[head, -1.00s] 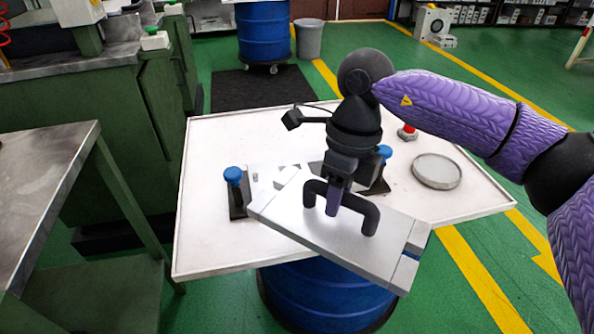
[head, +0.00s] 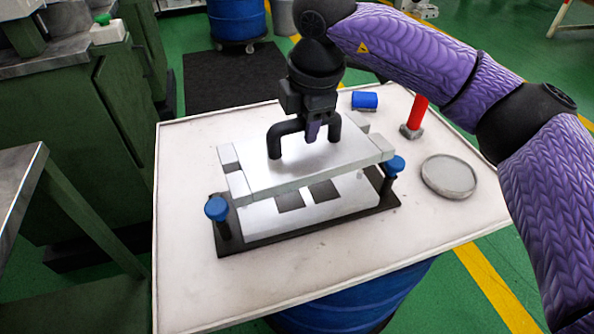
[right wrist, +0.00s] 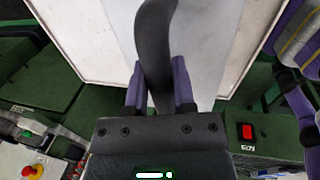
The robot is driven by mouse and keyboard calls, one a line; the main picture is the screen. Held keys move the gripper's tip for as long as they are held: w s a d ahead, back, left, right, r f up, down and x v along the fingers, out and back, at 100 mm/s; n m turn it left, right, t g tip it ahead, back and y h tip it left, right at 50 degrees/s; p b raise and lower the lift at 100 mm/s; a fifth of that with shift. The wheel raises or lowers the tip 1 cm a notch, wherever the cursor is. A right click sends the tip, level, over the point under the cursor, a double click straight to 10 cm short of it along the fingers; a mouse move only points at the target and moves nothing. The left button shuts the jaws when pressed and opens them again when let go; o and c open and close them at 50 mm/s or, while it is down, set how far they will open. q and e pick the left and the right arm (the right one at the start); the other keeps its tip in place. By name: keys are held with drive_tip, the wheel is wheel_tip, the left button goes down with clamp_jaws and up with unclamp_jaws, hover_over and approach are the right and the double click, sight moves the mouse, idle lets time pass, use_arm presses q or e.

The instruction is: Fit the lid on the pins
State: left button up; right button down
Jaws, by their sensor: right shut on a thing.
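The lid (head: 250,172) is a flat silver plate with notched corners and a black arched handle (head: 277,140). My right gripper (head: 314,131) is shut on the handle, which also runs up between its purple fingers (right wrist: 160,92) in the right wrist view. The lid hangs over the silver lower mould (head: 345,195), which has square dark recesses and sits on a black base (head: 318,224). A blue-capped pin (head: 216,209) stands at the base's left end and another blue-capped pin (head: 396,165) at its right. The lid hides the mould's rear; I cannot tell the exact gap.
A round grey dish (head: 449,177) lies on the white table (head: 190,165) at the right. The table's left and front areas are clear. A green machine (head: 75,130) stands at the left.

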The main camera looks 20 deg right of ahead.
drive_tip(key=shift+w+m, duration=0.3)
wheel_tip(320, 180, down, 10)
drive_tip(key=b, duration=0.4)
drive_tip(key=shift+b, duration=0.3)
use_arm(q)
drive_tip(key=f, duration=0.1)
drive_tip(key=s+f, duration=0.2)
drive_tip(key=f, duration=0.1)
use_arm(e)
drive_tip(key=shift+r, duration=0.1)
use_arm(q)
drive_tip(key=shift+w, duration=0.15)
